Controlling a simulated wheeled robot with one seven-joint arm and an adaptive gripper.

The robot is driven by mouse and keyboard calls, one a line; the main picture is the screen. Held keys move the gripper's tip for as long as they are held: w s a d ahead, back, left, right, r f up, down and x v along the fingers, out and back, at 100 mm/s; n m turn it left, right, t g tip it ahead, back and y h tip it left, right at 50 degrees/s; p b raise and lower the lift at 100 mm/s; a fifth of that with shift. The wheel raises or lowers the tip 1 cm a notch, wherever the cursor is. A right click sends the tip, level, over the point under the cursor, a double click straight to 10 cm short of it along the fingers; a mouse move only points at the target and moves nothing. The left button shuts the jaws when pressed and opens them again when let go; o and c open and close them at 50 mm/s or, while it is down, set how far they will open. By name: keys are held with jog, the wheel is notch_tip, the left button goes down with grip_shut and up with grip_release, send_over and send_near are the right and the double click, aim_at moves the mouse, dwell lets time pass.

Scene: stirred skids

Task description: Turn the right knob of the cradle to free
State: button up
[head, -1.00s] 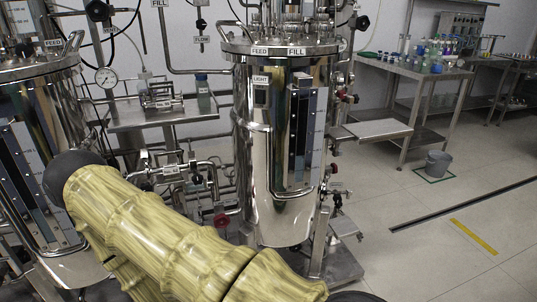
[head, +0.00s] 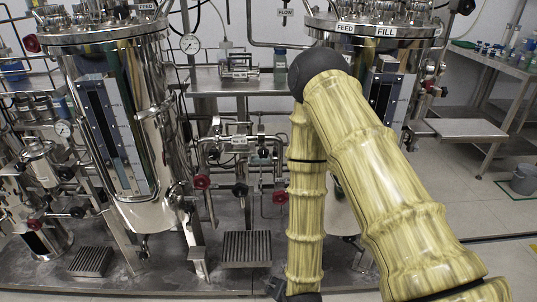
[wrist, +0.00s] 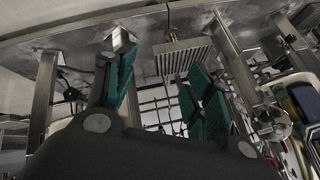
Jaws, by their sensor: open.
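A small metal frame (head: 238,68) stands on the steel shelf between the two tanks in the head view. It may be the cradle, but its knobs are too small to tell apart or read. My gripper (wrist: 160,92) shows in the wrist view with its teal-padded fingers spread apart and nothing between them. In the head view my gripper is low at the bottom edge, mostly cut off, well below and in front of the shelf.
A steel tank (head: 120,110) stands at left; another tank (head: 385,90) at right is partly hidden by my arm. Pipes with red-handled valves (head: 202,182) run below the shelf (head: 205,84). A grated block (head: 247,249) sits on the floor plate. A side table (head: 465,129) is at right.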

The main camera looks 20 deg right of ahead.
jog(key=w+r+m+t+h, duration=0.2)
jog(key=w+r+m+t, duration=0.45)
jog(key=w+r, duration=0.8)
jog(key=m+t+h, duration=0.3)
jog(key=m+t, duration=0.1)
jog(key=m, duration=0.3)
send_near(263, 155)
jog(key=shift+g, duration=0.25)
jog(key=x, duration=0.7)
jog(key=b+x, duration=0.1)
jog(key=x, duration=0.3)
jog(key=shift+s+r, duration=0.1)
jog(key=shift+r, duration=0.15)
jog(key=c, duration=1)
jog(key=shift+c, duration=0.2)
